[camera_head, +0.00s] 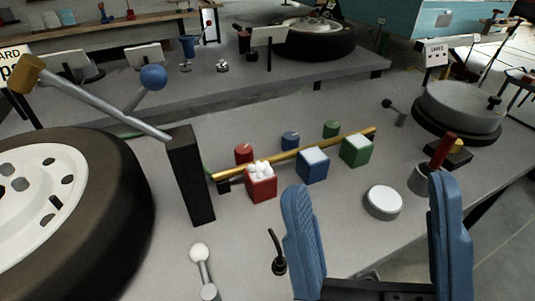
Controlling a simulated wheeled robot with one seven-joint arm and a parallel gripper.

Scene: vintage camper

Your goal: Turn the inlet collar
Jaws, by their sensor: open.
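My gripper (368,188) is open at the lower right, with its two blue fingers wide apart and nothing seen between them. I cannot tell for sure which part is the inlet collar. A large round grey drum with a dark lower rim (452,112) stands at the right, beyond my right finger, near a sign that seems to read "TANKS".
A brass bar (300,152) runs past red (261,188), blue (313,170) and green (357,152) blocks. A dark post (190,178) and a wheel (105,215) stand left. A white-knobbed lever (201,258) and a black hook (277,255) are near the front.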

